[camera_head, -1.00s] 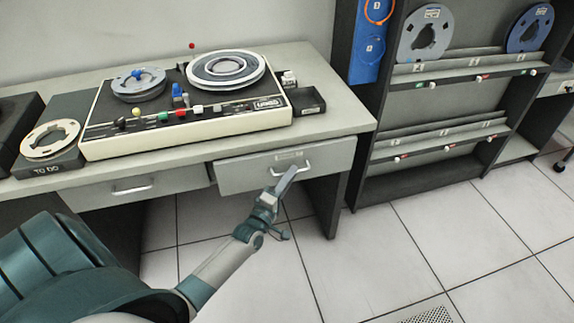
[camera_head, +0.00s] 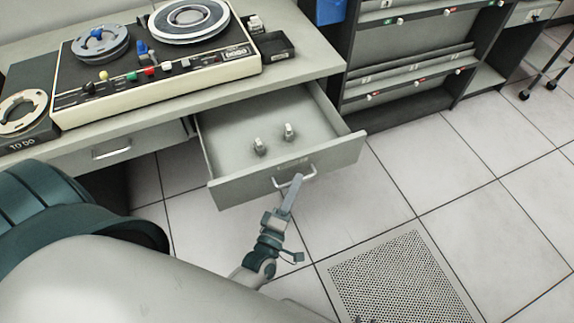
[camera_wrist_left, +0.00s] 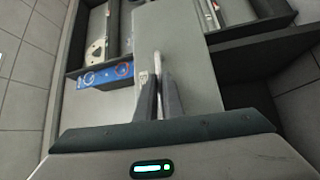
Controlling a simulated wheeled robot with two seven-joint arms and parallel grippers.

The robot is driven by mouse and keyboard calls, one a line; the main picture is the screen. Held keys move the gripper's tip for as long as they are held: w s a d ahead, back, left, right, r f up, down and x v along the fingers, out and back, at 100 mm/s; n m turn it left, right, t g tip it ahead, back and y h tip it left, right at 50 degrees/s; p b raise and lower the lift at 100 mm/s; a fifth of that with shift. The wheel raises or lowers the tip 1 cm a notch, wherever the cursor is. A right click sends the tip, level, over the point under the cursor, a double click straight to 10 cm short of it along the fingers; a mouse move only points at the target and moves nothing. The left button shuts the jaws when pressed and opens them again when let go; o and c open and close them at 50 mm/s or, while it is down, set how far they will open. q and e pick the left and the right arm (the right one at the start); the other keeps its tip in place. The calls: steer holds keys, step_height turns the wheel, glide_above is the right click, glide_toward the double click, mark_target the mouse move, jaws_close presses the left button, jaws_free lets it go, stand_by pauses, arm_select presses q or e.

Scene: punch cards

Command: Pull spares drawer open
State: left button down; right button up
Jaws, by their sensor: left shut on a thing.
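The spares drawer (camera_head: 290,170) is pulled out from the desk in the head view, its inside in plain sight. Two small grey parts, one at the left (camera_head: 259,146) and one at the right (camera_head: 289,131), stand on its floor. My left gripper (camera_head: 298,180) is at the drawer front, shut on the drawer handle (camera_head: 308,178). In the left wrist view the fingers (camera_wrist_left: 159,92) are close together, with a thin light bar between them. My right gripper is in neither view.
A tape machine (camera_head: 155,85) and a small black tray (camera_head: 275,46) stand on the desk (camera_head: 310,62). A second drawer (camera_head: 110,153) at the left is shut. A dark rack (camera_head: 410,100) stands at the right. The tiled floor (camera_head: 430,180) is clear, with a perforated panel (camera_head: 400,280).

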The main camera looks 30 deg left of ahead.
arm_select(q)
steer(key=shift+s+d, duration=0.85)
steer(key=shift+d, duration=0.15)
steer(key=c, duration=1.9)
jaws_free()
